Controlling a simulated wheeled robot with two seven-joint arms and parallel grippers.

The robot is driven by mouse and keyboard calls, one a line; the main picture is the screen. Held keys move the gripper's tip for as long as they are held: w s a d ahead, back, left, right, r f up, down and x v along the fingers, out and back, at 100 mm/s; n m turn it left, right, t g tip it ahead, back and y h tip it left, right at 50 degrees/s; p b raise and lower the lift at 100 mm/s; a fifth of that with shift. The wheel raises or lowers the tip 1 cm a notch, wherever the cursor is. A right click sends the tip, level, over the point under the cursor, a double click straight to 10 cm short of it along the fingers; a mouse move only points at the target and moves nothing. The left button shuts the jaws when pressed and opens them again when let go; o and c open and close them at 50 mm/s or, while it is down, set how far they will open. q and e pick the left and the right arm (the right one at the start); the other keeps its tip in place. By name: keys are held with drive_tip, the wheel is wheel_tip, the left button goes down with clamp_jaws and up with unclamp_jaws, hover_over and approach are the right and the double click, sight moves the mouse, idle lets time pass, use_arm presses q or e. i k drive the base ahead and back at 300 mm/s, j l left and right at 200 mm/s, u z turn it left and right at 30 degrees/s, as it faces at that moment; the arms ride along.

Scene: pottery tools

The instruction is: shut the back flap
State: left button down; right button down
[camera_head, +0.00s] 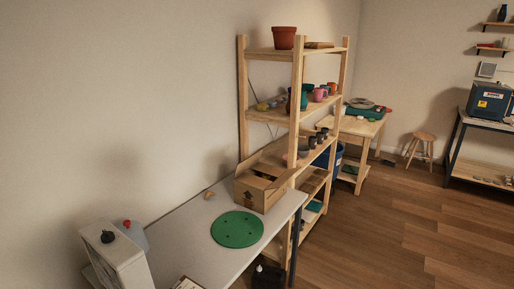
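An open brown cardboard box (250,196) stands on the far end of the pale table, against the wooden shelf. Its flaps stick up and out around the top. One long flap (263,156) rises along the wall side, and another sticks out to the right towards the shelf post. I cannot tell for sure which is the back flap. The inside of the box looks dark and is mostly hidden. Neither of my grippers is in view.
A green round disc (237,229) lies on the table (190,231) in front of the box. A small tan object (209,195) lies near the wall. A pale machine (116,262) with a black knob stands at the bottom left. The shelf post (296,110) rises close to the box's right.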

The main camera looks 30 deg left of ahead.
sight(243, 166)
drive_tip(key=i+u, duration=0.45)
drive_tip(key=u, duration=0.25)
drive_tip(key=i+l+u, duration=0.15)
drive_tip(key=u, duration=0.15)
drive_tip(key=i, duration=0.1)
